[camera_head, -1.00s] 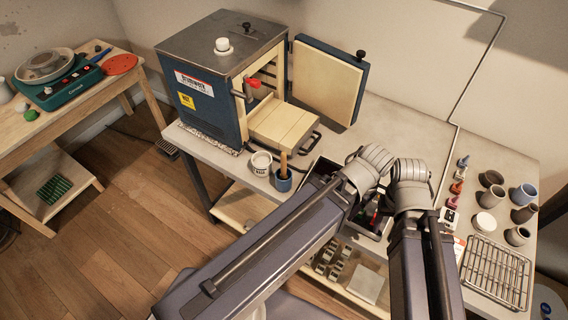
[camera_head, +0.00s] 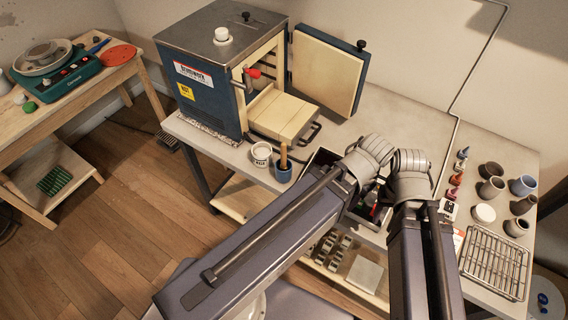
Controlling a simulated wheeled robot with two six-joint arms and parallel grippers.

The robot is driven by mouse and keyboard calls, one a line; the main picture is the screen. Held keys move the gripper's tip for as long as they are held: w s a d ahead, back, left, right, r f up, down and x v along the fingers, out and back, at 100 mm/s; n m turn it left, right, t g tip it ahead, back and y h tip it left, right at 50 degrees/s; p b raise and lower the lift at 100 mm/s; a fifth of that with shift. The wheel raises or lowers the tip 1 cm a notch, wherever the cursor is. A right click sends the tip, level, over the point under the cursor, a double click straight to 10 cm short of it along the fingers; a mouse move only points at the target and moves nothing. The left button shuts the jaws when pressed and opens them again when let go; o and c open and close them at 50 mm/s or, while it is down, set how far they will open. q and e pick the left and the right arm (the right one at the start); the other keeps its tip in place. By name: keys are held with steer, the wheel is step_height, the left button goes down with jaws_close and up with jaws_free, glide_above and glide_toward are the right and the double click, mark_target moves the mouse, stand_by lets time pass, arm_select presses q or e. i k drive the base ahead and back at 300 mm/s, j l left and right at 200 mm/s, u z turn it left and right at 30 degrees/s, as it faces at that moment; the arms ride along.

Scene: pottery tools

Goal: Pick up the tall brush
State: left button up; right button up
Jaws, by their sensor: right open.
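A plain upright stick-like handle (camera_head: 283,153), light brown, stands in a small blue cup (camera_head: 283,172) at the table's front left, before the kiln; it may be the tall brush, but its tip is too small to tell. My right gripper (camera_head: 377,202) is mostly hidden between my two forearms, over a dark tray (camera_head: 321,160); it is open, to the right of the cup and apart from it. My left gripper is hidden behind its own arm, which crosses in front of the tray.
A blue kiln (camera_head: 215,85) with an open door (camera_head: 325,70) stands behind the cup. A white jar (camera_head: 261,155) is just left of the cup. Bottles, several small pots (camera_head: 491,188) and a wire rack (camera_head: 495,262) fill the right side. The table's back middle is clear.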

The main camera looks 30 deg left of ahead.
mark_target(283, 167)
steer(key=u, duration=0.75)
steer(key=k+u, duration=0.15)
steer(key=u, duration=0.7)
steer(key=k+j, duration=0.15)
steer(key=k, duration=0.5)
